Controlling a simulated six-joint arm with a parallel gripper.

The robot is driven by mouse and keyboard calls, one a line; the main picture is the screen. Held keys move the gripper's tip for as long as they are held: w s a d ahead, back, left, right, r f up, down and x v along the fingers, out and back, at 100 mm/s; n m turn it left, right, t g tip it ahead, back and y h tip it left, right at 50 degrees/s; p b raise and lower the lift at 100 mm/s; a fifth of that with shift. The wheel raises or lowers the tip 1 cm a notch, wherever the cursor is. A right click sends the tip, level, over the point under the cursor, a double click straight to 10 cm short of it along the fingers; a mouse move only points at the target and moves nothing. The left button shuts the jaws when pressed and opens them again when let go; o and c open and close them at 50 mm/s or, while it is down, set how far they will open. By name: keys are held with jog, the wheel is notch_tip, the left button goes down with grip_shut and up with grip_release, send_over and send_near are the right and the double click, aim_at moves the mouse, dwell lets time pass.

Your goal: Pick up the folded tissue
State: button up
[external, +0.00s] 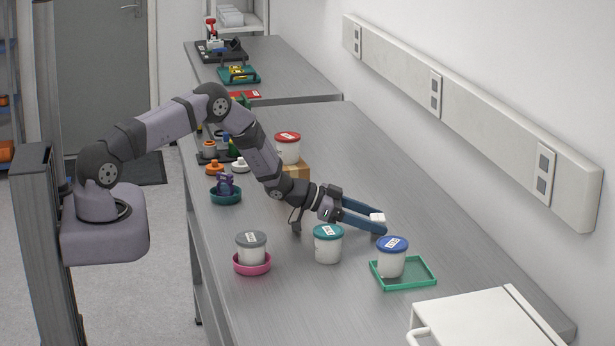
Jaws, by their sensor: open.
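A small white folded tissue (377,217) shows at the tips of my gripper, right of the middle of the grey bench. My gripper (379,222) has two long blue fingers that reach to the right, low over the bench. The fingers are open, and the tissue appears between their tips. I cannot tell whether either finger touches it. The fingers hide part of the tissue's lower side and the surface under it.
A teal-lidded tub (328,244) stands just in front of my gripper. A blue-lidded tub (391,260) stands on a green tray (418,281). A grey-lidded tub (251,247) sits in a pink dish (252,267). The bench right of the tissue is clear.

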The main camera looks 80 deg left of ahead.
aim_at(371, 216)
jog(key=c, duration=1.1)
jog(key=shift+r, duration=0.2)
jog(key=shift+r+b, duration=1.35)
jog(key=shift+r, duration=3.45)
